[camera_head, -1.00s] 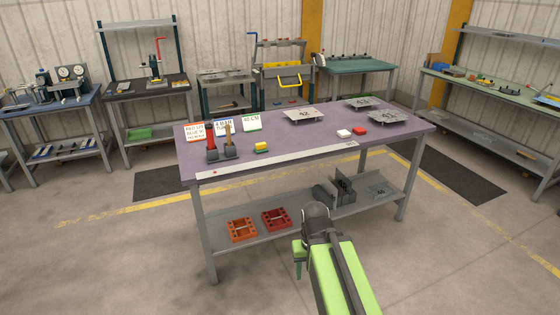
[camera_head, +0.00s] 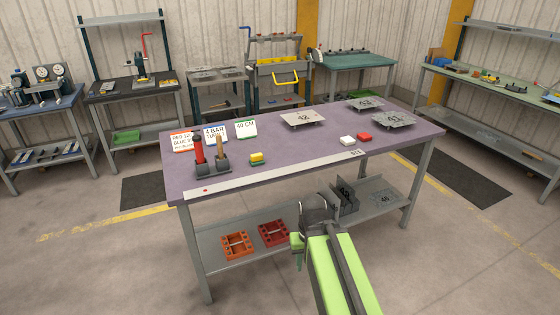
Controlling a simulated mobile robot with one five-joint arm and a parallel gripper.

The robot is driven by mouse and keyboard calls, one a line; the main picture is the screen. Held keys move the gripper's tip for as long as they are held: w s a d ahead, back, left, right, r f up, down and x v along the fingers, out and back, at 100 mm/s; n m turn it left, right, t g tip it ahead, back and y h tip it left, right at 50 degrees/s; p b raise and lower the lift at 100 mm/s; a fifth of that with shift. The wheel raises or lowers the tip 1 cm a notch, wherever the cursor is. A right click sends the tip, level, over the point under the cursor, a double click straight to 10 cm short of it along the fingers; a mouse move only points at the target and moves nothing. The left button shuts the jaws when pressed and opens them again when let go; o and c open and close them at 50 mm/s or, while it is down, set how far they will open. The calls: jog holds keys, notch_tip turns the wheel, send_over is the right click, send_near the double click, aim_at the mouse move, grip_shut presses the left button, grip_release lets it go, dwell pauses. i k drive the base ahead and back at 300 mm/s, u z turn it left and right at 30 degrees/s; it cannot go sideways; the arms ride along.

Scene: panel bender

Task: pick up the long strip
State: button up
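The long strip (camera_head: 285,173) is a thin pale grey metal bar. It lies flat along the front edge of the purple-topped table (camera_head: 330,135), with a small red mark near its left end and dark lettering near its right end. My gripper (camera_head: 299,252) hangs at the end of my green arm, in front of the table and below the height of its top. It is apart from the strip. The fingers are small and mostly hidden behind the arm, so I cannot tell whether they are open or shut.
The lower shelf (camera_head: 215,240) holds orange and red trays. Floor in front is clear.

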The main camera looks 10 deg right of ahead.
aim_at(229, 184)
jog(key=u, duration=0.4)
jog(key=i, duration=1.4)
jog(key=u, duration=0.7)
jog(key=k, duration=0.9)
jog(key=u, duration=0.15)
jog(key=i, duration=0.85)
jog(key=z, duration=0.05)
